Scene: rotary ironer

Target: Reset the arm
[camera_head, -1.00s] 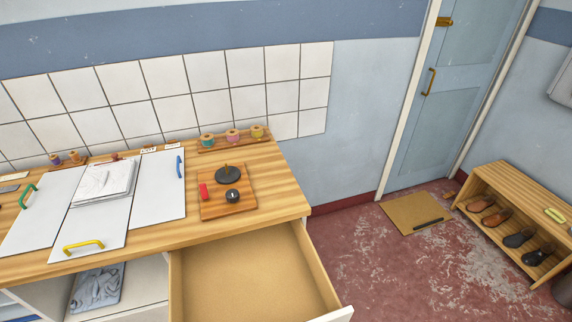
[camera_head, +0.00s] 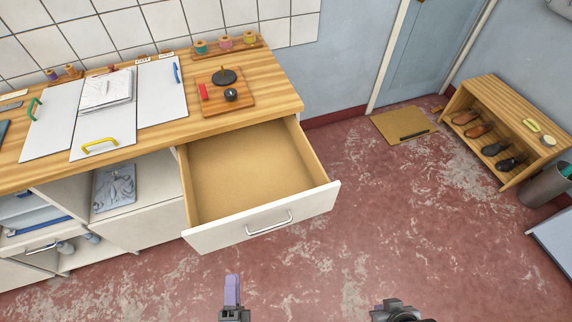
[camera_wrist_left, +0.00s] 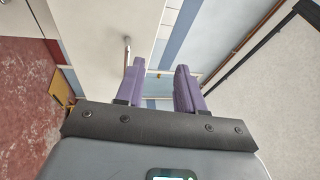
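My left gripper (camera_head: 232,290) shows at the bottom of the head view, in front of the open drawer (camera_head: 260,229) and apart from its handle. In the left wrist view its two purple fingers (camera_wrist_left: 160,82) stand apart with nothing between them, so it is open and empty. A dark grey part of my right arm (camera_head: 396,310) shows at the bottom edge, to the right of the left gripper. Its fingers cannot be made out. The drawer is pulled out of the wooden worktop (camera_head: 275,100) and looks empty.
The worktop carries white boards with coloured handles, a wooden board (camera_head: 237,104) and thread spools (camera_head: 225,41). An open compartment below holds a grey folded cloth (camera_head: 114,186). A shoe rack (camera_head: 512,111), a doormat (camera_head: 393,121) and a bin (camera_head: 544,184) stand right. Red floor between is clear.

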